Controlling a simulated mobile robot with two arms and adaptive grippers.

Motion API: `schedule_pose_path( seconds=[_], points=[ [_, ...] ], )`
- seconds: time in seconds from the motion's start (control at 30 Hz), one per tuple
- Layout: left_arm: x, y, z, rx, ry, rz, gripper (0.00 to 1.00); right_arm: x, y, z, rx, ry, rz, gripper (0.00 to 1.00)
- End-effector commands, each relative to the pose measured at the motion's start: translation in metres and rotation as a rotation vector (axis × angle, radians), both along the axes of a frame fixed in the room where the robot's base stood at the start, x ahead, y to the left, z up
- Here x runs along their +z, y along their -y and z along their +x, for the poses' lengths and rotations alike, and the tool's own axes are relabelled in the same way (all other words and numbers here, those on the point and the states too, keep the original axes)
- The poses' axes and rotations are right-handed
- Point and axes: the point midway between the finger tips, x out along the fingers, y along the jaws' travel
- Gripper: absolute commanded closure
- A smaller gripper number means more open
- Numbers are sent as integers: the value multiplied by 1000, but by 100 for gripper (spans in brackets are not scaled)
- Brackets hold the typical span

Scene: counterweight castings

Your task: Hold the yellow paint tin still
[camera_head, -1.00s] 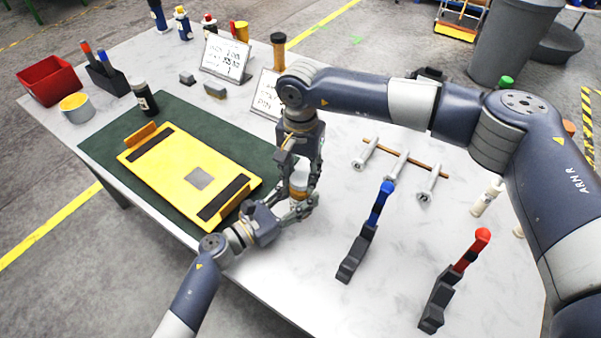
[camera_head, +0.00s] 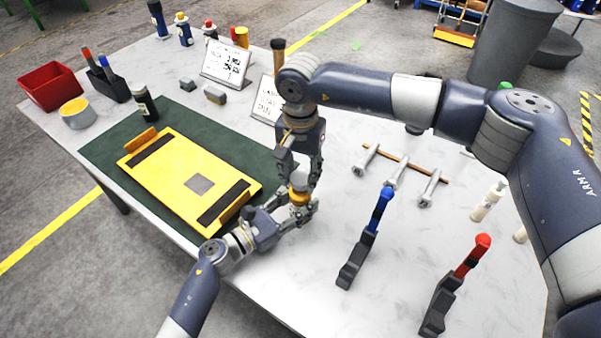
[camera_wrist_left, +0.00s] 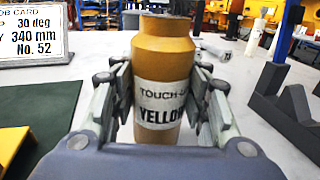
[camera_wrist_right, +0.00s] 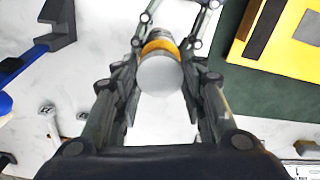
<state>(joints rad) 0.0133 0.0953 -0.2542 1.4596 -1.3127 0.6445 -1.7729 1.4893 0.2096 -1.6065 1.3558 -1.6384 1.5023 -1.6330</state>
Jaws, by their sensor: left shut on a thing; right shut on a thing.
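The yellow paint tin (camera_wrist_left: 165,62) stands upright in the left wrist view, its white label reading "TOUCH-U… YELLOW". My left gripper (camera_head: 301,209) has its fingers on both sides of the tin's body. In the head view the tin (camera_head: 299,197) shows as a small yellow band between my two grippers. My right gripper (camera_head: 299,174) reaches down from above, with its fingers around the tin's pale grey cap (camera_wrist_right: 162,75). In the right wrist view the yellow shoulder shows behind the cap. The tin's base is hidden in the head view.
A yellow plate (camera_head: 180,165) lies on a green mat (camera_head: 105,153) to the left. Blue-handled (camera_head: 380,212) and red-handled (camera_head: 470,258) clamps stand to the right. Bolts rest on a wooden rack (camera_head: 409,163). White tabletop is clear around the clamps.

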Motion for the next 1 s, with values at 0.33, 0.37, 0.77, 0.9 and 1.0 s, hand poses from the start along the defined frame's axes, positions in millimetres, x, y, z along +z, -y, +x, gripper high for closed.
schedule_pose_path(
  seconds=[0.33,0.37,0.77,0.9,1.0],
  points=[
    [0,0,0,0,0,0,100,26,0,0,0,3,1,91],
    [0,0,0,0,0,0,100,30,0,0,0,2,0,91],
    [0,0,0,0,0,0,37,40,0,0,0,0,0,91],
    [0,0,0,0,0,0,34,40,0,0,0,0,0,91],
    [0,0,0,0,0,0,34,40,0,0,0,0,0,91]
  ],
)
